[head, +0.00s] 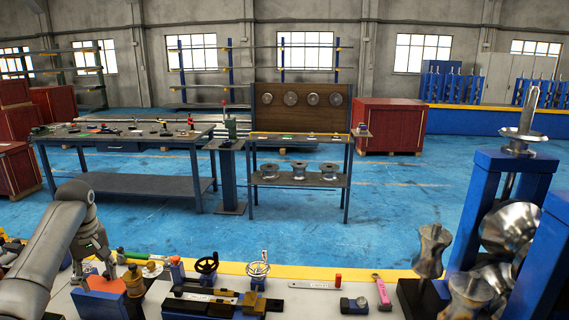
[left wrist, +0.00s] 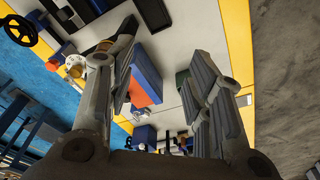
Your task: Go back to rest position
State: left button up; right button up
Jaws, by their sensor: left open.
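My left arm comes in from the left in the head view, bent over the near workbench (head: 225,283). My left gripper (head: 95,268) points down above the left part of that bench, beside an orange part (head: 134,280). In the left wrist view my left gripper (left wrist: 168,78) has its two fingers well apart, with nothing held between them. A block with orange and blue faces (left wrist: 147,78) lies beyond the left finger and is partly hidden by it. My right gripper is in neither view.
Handwheels (head: 258,269), a red-ended bar (head: 315,285) and a pink-handled tool (head: 381,290) lie on the near bench. A blue stand with metal rollers (head: 510,228) rises at right. Blue floor separates this bench from the tables (head: 130,183) behind.

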pick_arm(q)
jog(key=s+d+f+m, duration=0.3)
jog(key=d+f, duration=0.3)
jog(key=f, duration=0.3)
jog(key=s+d+f+m, duration=0.3)
jog(key=d+f, duration=0.4)
jog(key=f, duration=0.1)
jog(key=s+d+f+m+t, duration=0.1)
jog(key=s+d+f+m, duration=0.1)
jog(key=s+d+f, duration=0.3)
jog(key=s+d+f+m, duration=0.1)
jog(key=s+d+f, duration=0.15)
jog(key=s, duration=0.35)
jog(key=s+d+r+m+t+h, duration=0.1)
jog(key=s+d+r, duration=0.2)
jog(key=s, duration=0.7)
jog(key=s+d+r+m+t, duration=0.1)
jog(key=s+d+r, duration=0.15)
jog(key=s, duration=0.75)
notch_tip(320, 180, down, 27)
jog(key=s+g, duration=0.2)
jog(key=s+a+f, duration=0.3)
jog(key=s+f, duration=1.2)
jog(key=s, duration=0.1)
jog(key=shift+s+f+m+g, duration=0.35)
jog(key=shift+f+m+g, duration=0.05)
